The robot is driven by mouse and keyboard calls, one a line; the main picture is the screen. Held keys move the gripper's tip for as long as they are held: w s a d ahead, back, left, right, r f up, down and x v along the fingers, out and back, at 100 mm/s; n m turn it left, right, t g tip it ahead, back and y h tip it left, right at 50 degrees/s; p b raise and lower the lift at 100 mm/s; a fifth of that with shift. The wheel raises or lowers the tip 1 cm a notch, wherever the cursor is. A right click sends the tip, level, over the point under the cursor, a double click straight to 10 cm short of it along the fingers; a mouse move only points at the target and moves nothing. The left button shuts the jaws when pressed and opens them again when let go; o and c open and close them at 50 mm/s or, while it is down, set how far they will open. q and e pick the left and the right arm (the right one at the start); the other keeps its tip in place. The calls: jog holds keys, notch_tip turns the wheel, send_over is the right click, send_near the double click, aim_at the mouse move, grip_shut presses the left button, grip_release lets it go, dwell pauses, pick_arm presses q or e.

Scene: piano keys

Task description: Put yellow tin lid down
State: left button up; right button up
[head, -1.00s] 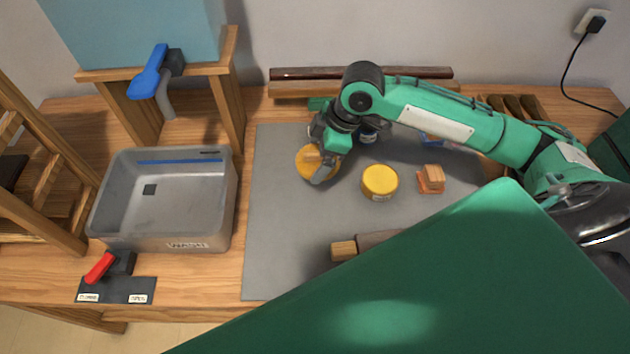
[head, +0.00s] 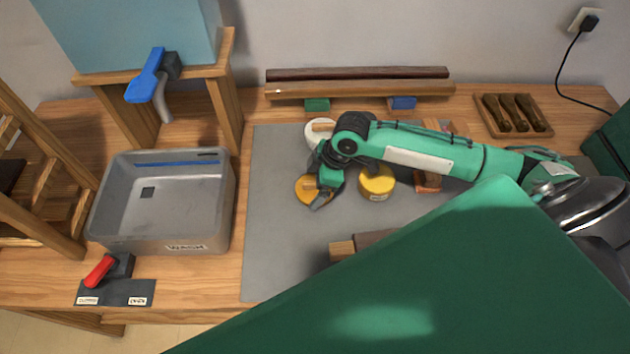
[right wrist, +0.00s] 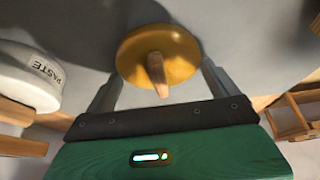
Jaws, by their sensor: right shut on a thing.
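The yellow tin lid (head: 303,191), a round disc with a wooden grip on top, is over the grey mat, left of the yellow tin (head: 376,183). My right gripper (head: 318,197) is at its right side. In the right wrist view the lid (right wrist: 172,45) lies between the fingertips of my right gripper (right wrist: 160,82), which is shut on it. I cannot tell whether its underside touches the mat. The yellow tin stands upright on the mat, partly behind my right arm. My left gripper is not in view.
The white paste tin (right wrist: 28,78) stands close by; in the head view it (head: 319,134) is behind the lid. An orange-and-wood block (head: 428,183) sits right of the yellow tin. A grey wash basin (head: 190,215) is at the left. The mat (head: 285,255) is bare at front left.

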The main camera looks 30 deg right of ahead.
jog(key=shift+f, duration=0.1)
jog(key=o, duration=0.7)
jog(key=v, duration=1.2)
jog(key=shift+b, duration=0.35)
